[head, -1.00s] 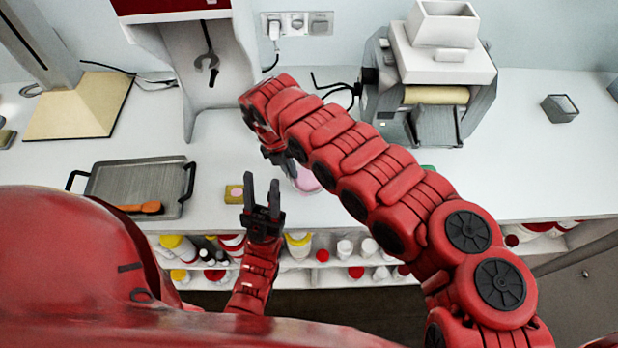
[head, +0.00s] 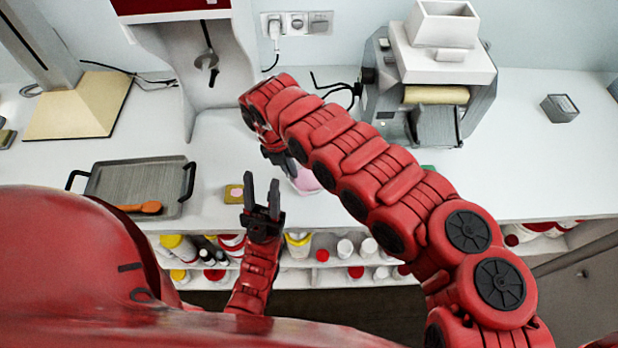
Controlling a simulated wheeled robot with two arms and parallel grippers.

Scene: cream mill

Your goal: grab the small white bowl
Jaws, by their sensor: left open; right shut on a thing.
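The small white bowl (head: 307,180), with something pink in it, stands on the white counter near its front edge. It is partly hidden behind my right arm. My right gripper (head: 289,166) is shut on its left rim; the fingertips are mostly covered by the arm.
A tray (head: 150,175) with an orange-handled tool (head: 140,207) lies at the left. A mixer-like machine (head: 207,100) and a roller machine (head: 435,95) stand behind. The counter's right side is mostly clear.

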